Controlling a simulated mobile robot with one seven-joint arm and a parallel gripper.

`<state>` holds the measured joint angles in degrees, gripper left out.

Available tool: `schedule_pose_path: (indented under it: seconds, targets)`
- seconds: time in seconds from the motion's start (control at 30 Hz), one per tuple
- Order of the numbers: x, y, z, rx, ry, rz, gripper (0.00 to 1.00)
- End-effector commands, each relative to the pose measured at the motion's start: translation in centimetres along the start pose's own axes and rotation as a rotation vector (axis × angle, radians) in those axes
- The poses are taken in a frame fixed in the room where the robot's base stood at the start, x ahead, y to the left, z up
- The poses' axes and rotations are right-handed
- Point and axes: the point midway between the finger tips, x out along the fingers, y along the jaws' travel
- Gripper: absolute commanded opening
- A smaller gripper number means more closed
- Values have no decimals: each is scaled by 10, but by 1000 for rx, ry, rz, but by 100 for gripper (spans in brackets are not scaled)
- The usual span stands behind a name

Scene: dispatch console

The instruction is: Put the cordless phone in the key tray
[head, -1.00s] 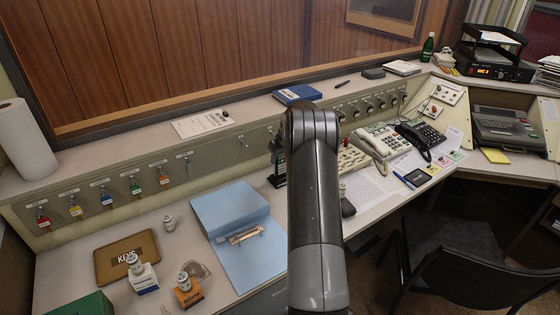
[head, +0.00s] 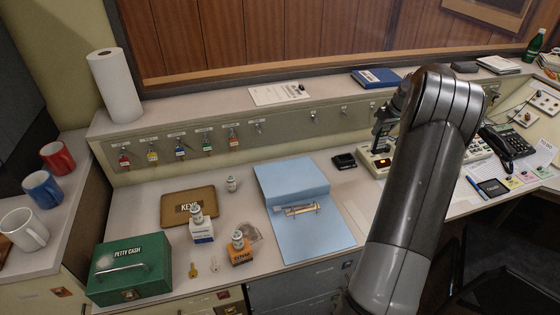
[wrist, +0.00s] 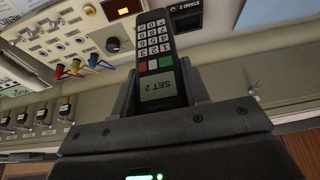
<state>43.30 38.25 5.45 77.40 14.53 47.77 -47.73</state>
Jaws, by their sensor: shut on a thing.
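The cordless phone (wrist: 156,65) is black with a keypad, red and green keys and a screen reading "SET 2". In the wrist view it sits between the fingers of my gripper (wrist: 158,88), which is shut on it. In the head view my gripper (head: 384,128) is above the desk near the back panel, partly hidden by my arm; the phone is hard to make out there. The key tray (head: 173,206) is brown, marked "KEYS", and lies on the desk well to the left of my gripper. A small white bottle on a box overlaps its front edge from this view.
A green petty cash box (head: 130,268) is front left. A blue folder (head: 295,215) lies between tray and gripper. Hooked keys (head: 180,147) hang behind.

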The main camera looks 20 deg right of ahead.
Motion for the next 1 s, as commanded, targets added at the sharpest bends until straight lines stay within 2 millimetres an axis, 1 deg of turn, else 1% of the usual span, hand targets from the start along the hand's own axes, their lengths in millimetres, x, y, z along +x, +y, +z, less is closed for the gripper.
schedule_pose_path:
  seconds: [0.07, 0.17, 0.27, 0.37, 0.4, 0.47, 0.5, 0.57, 0.6, 0.67, 0.7, 0.77, 0.8, 0.87, 0.9, 0.97, 1.0]
  targets:
    - [0, 0, 0, -1, 1, 0, 14]
    - [1, -7, -4, -16, 0, -7, 14]
    - [6, -28, -13, -67, -3, -29, 14]
    - [13, -66, -27, -159, -8, -69, 14]
    - [16, -85, -33, -206, -11, -88, 14]
    - [20, -117, -43, -282, -13, -120, 14]
    - [22, -138, -48, -334, -15, -141, 14]
    - [26, -170, -55, -413, -17, -173, 14]
    - [28, -192, -59, -466, -19, -195, 14]
    - [30, -224, -63, -545, -21, -228, 14]
    - [31, -247, -65, -599, -22, -250, 14]
    - [32, -280, -67, -679, -22, -282, 14]
    - [32, -302, -68, -733, -22, -304, 14]
    - [32, -335, -68, -815, -22, -337, 14]
    - [31, -356, -66, -869, -21, -360, 14]
    - [30, -390, -63, -951, -20, -394, 14]
    - [29, -411, -60, -1007, -19, -416, 14]
